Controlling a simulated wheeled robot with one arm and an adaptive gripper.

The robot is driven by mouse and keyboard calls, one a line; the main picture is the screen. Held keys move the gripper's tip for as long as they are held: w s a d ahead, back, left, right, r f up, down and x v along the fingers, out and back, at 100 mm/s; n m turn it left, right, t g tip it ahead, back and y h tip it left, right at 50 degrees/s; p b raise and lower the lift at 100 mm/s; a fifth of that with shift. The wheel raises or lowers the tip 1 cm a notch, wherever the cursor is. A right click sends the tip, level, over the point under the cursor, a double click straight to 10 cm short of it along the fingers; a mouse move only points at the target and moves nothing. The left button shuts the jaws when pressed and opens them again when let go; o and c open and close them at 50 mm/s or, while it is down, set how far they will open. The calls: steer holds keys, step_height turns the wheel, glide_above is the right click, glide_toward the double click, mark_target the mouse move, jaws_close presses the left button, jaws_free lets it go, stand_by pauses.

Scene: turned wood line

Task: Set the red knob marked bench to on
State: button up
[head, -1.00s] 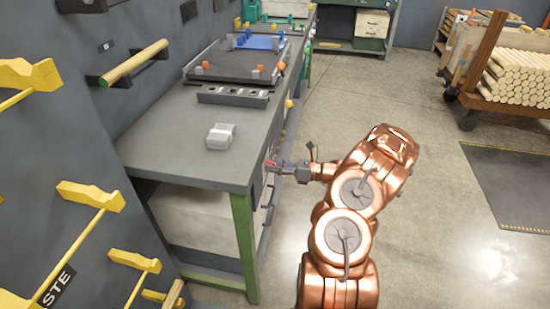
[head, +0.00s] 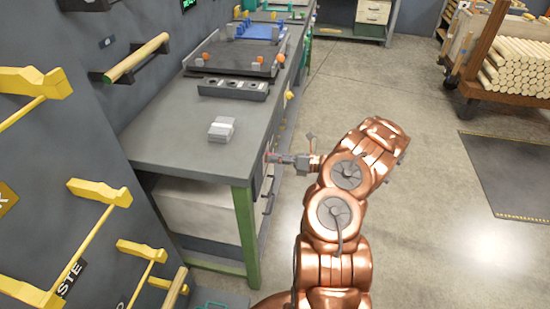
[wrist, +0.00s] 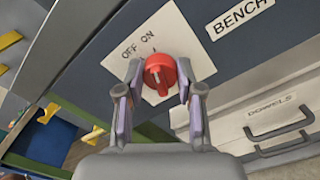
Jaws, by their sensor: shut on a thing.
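The red knob (wrist: 160,76) is on a pale plate (wrist: 115,70) lettered OFF and ON, on the dark bench front. A BENCH label (wrist: 240,13) is beside the plate. In the wrist view my gripper (wrist: 160,71) has one finger on each side of the knob and is shut on it. In the head view my gripper (head: 275,158) reaches the bench's front face from the right, and the knob is small and mostly hidden there.
The workbench (head: 170,150) carries a grey block (head: 221,129) and a dark strip with sockets (head: 232,89). A drawer labelled DOWELS (wrist: 270,112) is beside the knob. A cart of dowels (head: 510,75) stands at the right. The floor between is clear.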

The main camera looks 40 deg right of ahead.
steer(key=o, duration=1.1)
steer(key=shift+o, duration=0.2)
steer(key=v, duration=1.2)
steer(key=shift+s, duration=0.1)
